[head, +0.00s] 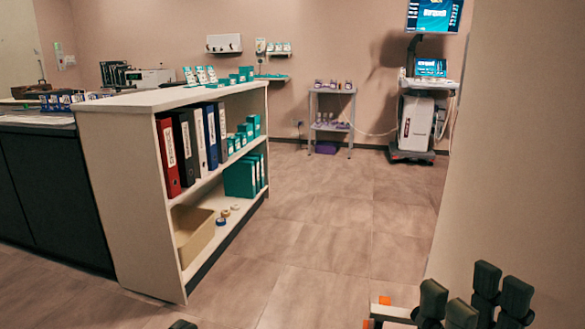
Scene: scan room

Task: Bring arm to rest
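My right gripper (474,298) shows at the bottom right, its dark finger pads pointing up. There is a gap between the pads and nothing is seen between them, so it looks open and empty. It is in front of the floor and the plain wall, apart from the furniture. A small dark tip at the bottom edge, left of centre, may be part of my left gripper (183,324). The rest of it is out of view, and its state cannot be told.
A white shelf unit (120,180) with binders (188,145) and a beige bin (195,235) stands at left. A small trolley (331,105) and a machine on wheels (416,120) stand at the back. A wall (525,150) closes off the right. The floor (330,235) between is clear.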

